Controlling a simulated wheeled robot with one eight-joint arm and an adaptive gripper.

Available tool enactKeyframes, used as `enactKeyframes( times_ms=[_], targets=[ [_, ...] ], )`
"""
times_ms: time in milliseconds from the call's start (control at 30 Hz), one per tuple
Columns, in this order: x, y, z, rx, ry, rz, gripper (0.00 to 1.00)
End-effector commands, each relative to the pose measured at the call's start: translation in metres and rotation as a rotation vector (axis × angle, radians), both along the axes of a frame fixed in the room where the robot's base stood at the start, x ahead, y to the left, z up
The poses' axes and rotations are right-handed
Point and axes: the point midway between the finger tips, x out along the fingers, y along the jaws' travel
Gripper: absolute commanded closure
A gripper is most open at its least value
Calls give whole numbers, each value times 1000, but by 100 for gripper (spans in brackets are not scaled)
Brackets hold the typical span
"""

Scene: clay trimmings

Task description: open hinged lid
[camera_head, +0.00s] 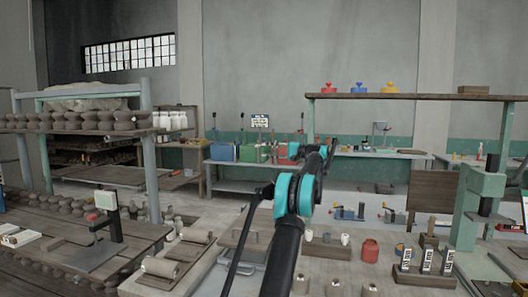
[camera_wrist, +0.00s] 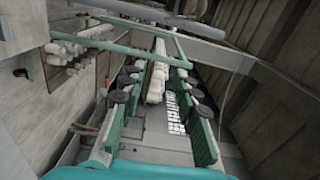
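The fingers cannot be made out in the head view. The wrist view shows green rails with dark round pads and a pale row between them, and I see no lid there.
Wooden blocks with pale rolls (camera_head: 160,268) lie left of the panel. A red jar (camera_head: 370,251) and a rack of labelled bottles (camera_head: 425,276) stand to the right. A green press (camera_head: 480,205) stands farther right. Blue, green and red boxes sit on a back table.

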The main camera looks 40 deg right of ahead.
Motion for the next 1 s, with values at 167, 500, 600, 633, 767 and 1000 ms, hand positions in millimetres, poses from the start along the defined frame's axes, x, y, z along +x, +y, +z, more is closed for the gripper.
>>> enactKeyframes(
  times_ms=[167, 500, 600, 633, 767, 1000],
  targets=[
    [-29, -25, 0, 0, 0, -2, 69],
    [-70, -60, -1, 0, 0, 0, 69],
    [-75, -64, 0, 0, 0, 0, 69],
    [-76, -65, 0, 0, 0, 0, 69],
    [-77, -65, 0, 0, 0, 1, 69],
    [-76, -65, -1, 0, 0, 1, 80]
  ],
)
